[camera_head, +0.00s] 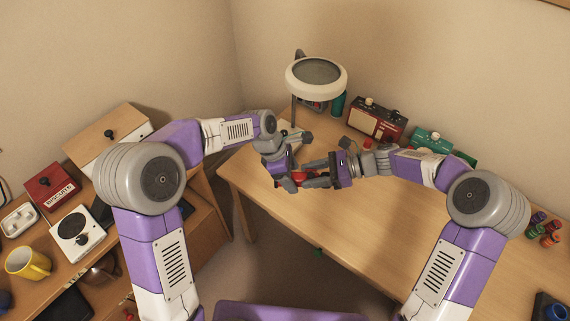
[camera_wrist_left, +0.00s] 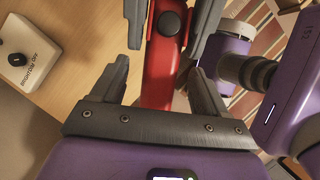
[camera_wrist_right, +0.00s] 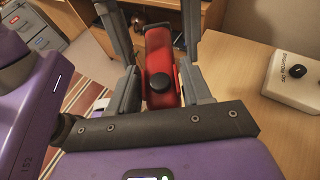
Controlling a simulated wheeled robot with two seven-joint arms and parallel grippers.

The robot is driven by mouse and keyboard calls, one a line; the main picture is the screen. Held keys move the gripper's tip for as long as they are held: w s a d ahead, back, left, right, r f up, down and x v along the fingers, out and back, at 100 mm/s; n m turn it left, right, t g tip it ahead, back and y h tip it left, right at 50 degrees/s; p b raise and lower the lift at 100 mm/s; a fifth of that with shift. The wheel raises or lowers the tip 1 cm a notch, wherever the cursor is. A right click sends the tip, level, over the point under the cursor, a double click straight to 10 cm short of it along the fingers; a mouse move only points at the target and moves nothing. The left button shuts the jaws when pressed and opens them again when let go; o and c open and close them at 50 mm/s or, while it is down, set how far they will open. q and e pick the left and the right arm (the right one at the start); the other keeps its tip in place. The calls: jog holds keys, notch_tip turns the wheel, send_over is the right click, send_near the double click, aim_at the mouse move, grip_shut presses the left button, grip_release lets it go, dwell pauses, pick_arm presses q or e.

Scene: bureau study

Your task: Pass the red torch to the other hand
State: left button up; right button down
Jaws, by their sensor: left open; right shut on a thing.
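The red torch (camera_head: 299,177) is held in the air between my two grippers, near the desk's left edge. Its red body with a black round knob shows in the left wrist view (camera_wrist_left: 159,75) and the right wrist view (camera_wrist_right: 161,65). My right gripper (camera_head: 312,172) is shut on the torch. My left gripper (camera_head: 287,178) is open, with the torch between its spread fingers. In the head view the fingers hide much of the torch.
The wooden desk (camera_head: 370,215) is clear below and in front of the grippers. A magnifier lamp (camera_head: 316,73), a red radio (camera_head: 377,119) and a green item (camera_head: 432,139) stand along its back.

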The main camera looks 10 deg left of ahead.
pick_arm(q)
jog(key=shift+d+f, duration=0.2)
jog(key=shift+f, duration=0.35)
jog(key=c, duration=1.1)
jog(key=shift+c, duration=0.4)
pick_arm(e)
jog(key=shift+c, duration=2.1)
grip_release()
